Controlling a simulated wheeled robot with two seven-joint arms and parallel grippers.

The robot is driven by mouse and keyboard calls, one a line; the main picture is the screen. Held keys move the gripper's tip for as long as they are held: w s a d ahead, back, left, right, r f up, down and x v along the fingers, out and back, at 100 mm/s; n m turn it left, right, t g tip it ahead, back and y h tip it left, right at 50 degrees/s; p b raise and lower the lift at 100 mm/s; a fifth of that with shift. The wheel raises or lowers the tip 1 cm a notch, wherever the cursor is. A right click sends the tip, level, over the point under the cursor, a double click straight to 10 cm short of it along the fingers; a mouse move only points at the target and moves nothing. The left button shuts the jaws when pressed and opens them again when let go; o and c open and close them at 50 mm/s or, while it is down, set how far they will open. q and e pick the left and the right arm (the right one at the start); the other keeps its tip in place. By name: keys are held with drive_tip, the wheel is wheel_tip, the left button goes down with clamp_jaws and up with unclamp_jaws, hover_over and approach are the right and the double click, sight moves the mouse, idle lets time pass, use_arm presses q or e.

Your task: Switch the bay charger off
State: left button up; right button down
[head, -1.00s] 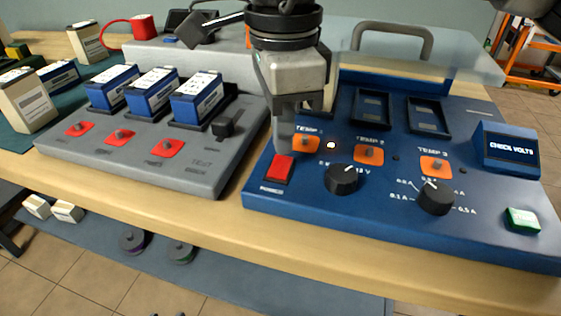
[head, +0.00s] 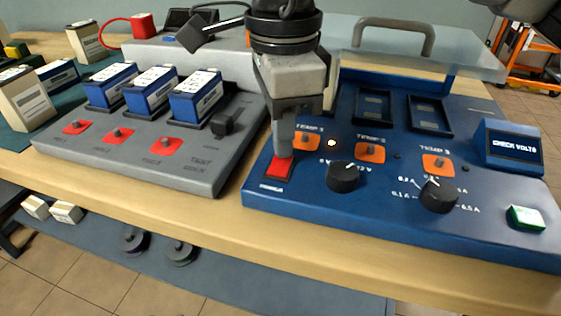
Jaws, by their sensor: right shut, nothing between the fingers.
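The blue bay charger (head: 310,197) stands on the right of the bench. Its red power switch (head: 278,170) is at the front left corner, partly covered by my gripper. My right gripper (head: 285,154) is shut and empty, pointing down, with its fingertips at the back part of the red switch. I cannot tell whether they press it or hover just above. A small lamp (head: 332,143) on the charger glows. Its display (head: 511,147) is lit and reads "CHECK VOLTS". My left gripper is not in view.
A grey test unit (head: 205,178) with several blue batteries stands left. The bench's front edge (head: 230,217) is clear.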

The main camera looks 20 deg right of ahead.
drive_tip(key=shift+f+b, duration=0.45)
drive_tip(key=shift+f, duration=0.15)
drive_tip(key=shift+r, duration=0.15)
drive_tip(key=shift+r+p, duration=2.5)
drive_tip(key=shift+r, duration=0.95)
